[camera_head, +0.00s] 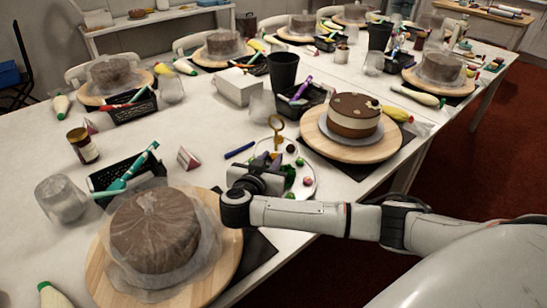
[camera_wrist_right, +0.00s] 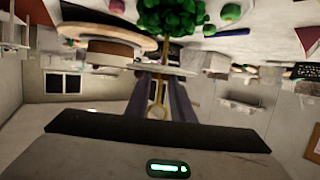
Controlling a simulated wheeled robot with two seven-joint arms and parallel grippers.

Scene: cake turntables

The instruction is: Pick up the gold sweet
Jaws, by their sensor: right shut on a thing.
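My right gripper (camera_head: 272,160) is over a white plate (camera_head: 312,190) of small coloured sweets. In the right wrist view, where the scene is upside down, its two dark fingers (camera_wrist_right: 160,95) are closed around a slim gold piece with a ring end (camera_wrist_right: 158,112). The gold piece (camera_head: 277,128) shows upright just beyond the gripper in the head view. I cannot tell whether it is a loose sweet or the plate's handle. No separate gold sweet can be made out. My left gripper is not in view.
A wrapped cake (camera_head: 155,230) on a round board is at the front left, near my right wrist. A black basket (camera_head: 115,178), a blue pen (camera_head: 239,150) and a white box (camera_head: 237,88) are also on the crowded table.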

